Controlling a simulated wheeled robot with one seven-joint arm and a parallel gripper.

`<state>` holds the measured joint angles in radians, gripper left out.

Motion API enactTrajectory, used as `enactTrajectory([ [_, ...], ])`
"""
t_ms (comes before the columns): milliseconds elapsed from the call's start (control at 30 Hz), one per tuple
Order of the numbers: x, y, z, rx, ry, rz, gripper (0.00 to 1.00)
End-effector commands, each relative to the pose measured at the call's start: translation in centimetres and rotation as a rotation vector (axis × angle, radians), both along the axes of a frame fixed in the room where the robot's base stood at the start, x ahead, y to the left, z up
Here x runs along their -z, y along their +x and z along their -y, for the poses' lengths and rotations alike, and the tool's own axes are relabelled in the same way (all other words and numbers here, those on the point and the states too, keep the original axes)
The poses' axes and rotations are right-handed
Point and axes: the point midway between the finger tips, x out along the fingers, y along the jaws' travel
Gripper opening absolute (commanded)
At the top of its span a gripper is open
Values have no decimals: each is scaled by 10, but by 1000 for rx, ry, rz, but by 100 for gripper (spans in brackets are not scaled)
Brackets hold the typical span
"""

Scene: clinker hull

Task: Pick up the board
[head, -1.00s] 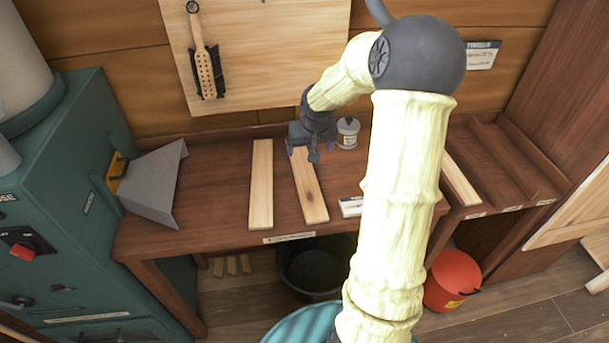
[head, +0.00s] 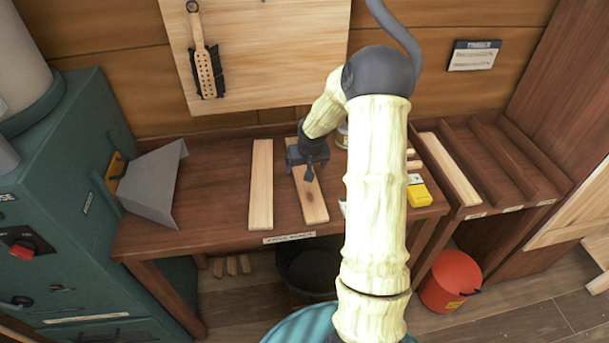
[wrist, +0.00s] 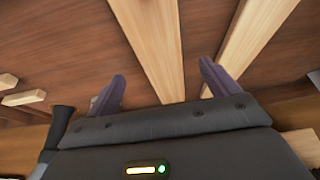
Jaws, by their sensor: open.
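Another board (wrist: 258,35) shows to the right there. I cannot tell the exact height above the board. Nothing is held.
A grey metal hood (head: 155,183) on a green machine (head: 60,200) stands left of the boards. A yellow item (head: 419,195) lies at the bench's right end. Another pale board (head: 450,170) lies in a slotted rack at right. A red bucket (head: 450,280) is on the floor.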

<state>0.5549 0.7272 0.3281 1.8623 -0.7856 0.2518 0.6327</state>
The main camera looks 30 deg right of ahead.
Motion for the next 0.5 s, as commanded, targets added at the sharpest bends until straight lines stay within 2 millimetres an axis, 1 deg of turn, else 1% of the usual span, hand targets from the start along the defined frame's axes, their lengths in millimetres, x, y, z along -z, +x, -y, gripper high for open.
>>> enactTrajectory([
  [167,5,2,0,0,0,-1,87],
  [400,36,13,3,-1,2,-4,87],
  [500,45,17,4,0,0,-2,87],
])
